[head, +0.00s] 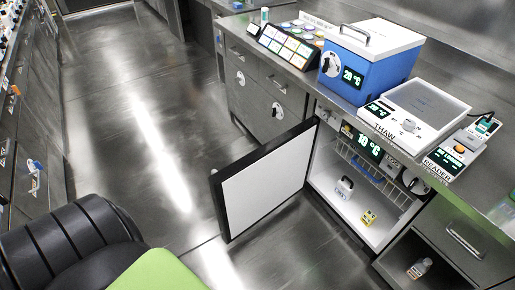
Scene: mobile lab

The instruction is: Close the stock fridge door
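The stock fridge door (262,180) stands wide open, swung out to the left over the floor. Its inner face is white with a black frame. The open fridge (325,190) is under the counter, with a white interior and a display reading 10 °C (368,145). Inside are a wire rack, a small white item with a dark handle (344,187) and a small yellow box (369,217). Neither of my grippers shows. Black and green parts at the lower left look like my own body, apart from the door.
On the counter stand a blue box with a white lid (365,65), a THAW unit (413,112) and a reader (454,156). An open compartment with a small bottle (419,268) is right of the fridge. The floor (130,120) left of the door is clear.

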